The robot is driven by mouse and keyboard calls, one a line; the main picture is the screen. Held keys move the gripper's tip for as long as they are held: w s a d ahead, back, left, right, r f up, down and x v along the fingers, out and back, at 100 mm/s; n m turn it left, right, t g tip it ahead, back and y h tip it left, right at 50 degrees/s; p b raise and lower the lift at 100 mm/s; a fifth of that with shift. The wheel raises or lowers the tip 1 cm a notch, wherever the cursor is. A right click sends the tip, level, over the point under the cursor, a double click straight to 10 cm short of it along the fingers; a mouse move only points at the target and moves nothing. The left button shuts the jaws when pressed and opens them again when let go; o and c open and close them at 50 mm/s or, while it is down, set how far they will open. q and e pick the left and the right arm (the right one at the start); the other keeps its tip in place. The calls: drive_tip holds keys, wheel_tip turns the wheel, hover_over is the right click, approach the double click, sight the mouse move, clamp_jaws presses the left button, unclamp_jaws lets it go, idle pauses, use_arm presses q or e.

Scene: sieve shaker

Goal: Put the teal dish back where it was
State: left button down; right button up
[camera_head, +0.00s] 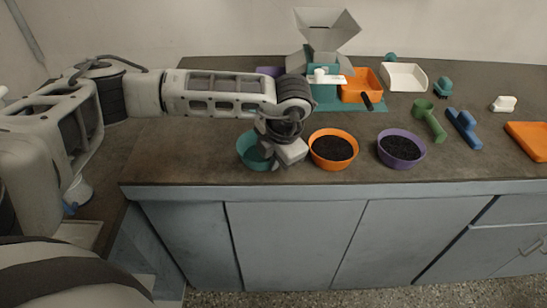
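The teal dish (247,158) is on the counter near its front edge, left of the orange dish. My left arm reaches in from the left, and my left gripper (270,158) is at the dish's right side, covering part of its rim and inside. The fingers are small and dark here; I cannot tell whether they grip the rim. I cannot see whether the dish is touching the counter or slightly raised. My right gripper is not in view.
An orange dish (333,164) and a purple dish (388,157), both with dark grains, stand to the right. Green (432,122) and blue (465,128) tools lie farther right.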

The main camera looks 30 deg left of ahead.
use_arm(q)
drive_tip(key=shift+f+b, duration=0.25)
drive_tip(key=shift+b, duration=0.05)
drive_tip(key=c, duration=1.7)
unclamp_jaws()
drive_tip(key=shift+r, duration=0.15)
